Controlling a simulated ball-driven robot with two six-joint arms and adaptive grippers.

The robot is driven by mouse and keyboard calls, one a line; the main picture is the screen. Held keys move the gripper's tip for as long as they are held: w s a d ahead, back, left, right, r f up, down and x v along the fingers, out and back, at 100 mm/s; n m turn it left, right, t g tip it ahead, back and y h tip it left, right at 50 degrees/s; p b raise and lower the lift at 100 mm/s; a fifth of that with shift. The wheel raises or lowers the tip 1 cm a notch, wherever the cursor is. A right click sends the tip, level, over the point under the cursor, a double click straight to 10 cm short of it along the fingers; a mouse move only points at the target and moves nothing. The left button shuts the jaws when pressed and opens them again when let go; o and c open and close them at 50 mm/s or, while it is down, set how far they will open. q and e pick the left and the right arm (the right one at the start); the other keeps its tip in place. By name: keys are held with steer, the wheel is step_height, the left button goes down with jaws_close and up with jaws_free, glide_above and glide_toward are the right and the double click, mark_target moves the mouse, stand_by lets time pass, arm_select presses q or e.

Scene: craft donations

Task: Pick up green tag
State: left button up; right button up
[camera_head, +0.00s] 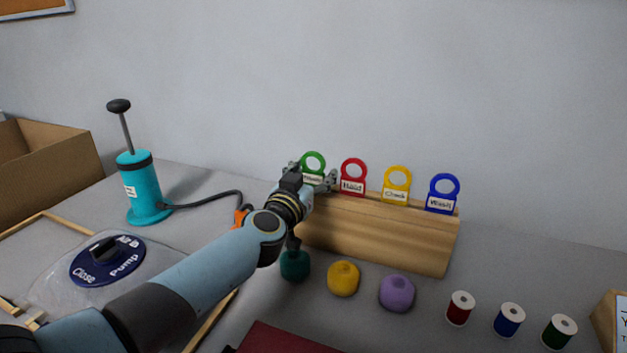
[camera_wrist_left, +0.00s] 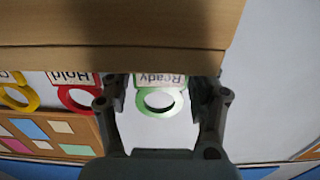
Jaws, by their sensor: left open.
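The green tag (camera_head: 314,160) has a ring top and a white label, and stands at the left end of the wooden block (camera_head: 400,236). In the left wrist view the green tag (camera_wrist_left: 160,100) shows upside down with the label "Ready". My left gripper (camera_head: 314,182) is open at the tag. Its two fingers (camera_wrist_left: 163,92) are on either side of the tag, apparently with gaps. In the head view the gripper hides the tag's lower part. My right gripper is not in view.
A red tag (camera_head: 353,172), a yellow tag (camera_head: 397,181) and a blue tag (camera_head: 443,192) stand to the right on the block. Yarn balls, including a yellow one (camera_head: 343,279), lie in front. A teal pump (camera_head: 146,187) stands left.

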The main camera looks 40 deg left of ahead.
arm_select(q)
steer(key=shift+c, duration=0.3)
steer(key=c, duration=0.6)
steer(key=shift+o, duration=0.2)
steer(key=shift+r, duration=0.15)
